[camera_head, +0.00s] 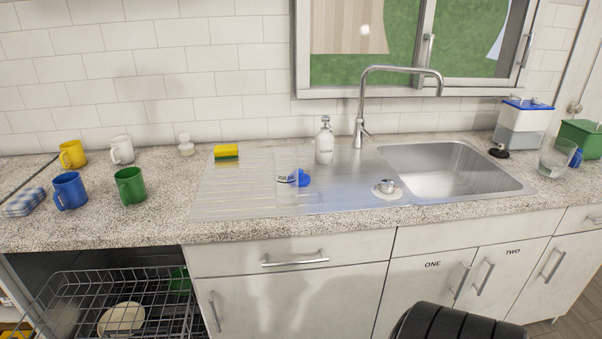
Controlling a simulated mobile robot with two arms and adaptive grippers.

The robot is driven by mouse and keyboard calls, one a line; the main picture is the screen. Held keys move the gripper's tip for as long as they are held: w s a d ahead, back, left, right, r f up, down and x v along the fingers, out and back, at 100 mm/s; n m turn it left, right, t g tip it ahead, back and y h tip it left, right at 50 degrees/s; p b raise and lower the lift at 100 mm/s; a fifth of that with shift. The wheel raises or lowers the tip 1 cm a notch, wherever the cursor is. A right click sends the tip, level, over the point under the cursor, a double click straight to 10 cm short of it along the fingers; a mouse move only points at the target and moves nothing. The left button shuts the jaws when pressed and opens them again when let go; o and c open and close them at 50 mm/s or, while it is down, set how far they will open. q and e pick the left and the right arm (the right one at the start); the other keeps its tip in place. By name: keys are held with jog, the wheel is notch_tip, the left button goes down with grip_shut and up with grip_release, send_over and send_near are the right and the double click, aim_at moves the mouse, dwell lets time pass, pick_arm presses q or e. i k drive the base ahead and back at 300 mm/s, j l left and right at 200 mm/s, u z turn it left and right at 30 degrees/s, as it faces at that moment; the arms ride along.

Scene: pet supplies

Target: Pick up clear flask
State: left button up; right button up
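Another clear vessel (554,158), like a wide glass, stands on the counter right of the sink. I cannot tell for certain which of the two is the flask. Neither of my grippers is in view, and nothing is seen touching either vessel.
A yellow-green sponge (226,153) lies at the back left. Several mugs (131,185) stand farther left. An open wire dish rack (120,300) sticks out below the counter.

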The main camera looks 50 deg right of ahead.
aim_at(285, 156)
jog(key=z, duration=1.6)
jog(key=i+l+u, duration=0.3)
jog(key=l, duration=0.2)
jog(key=i, duration=0.05)
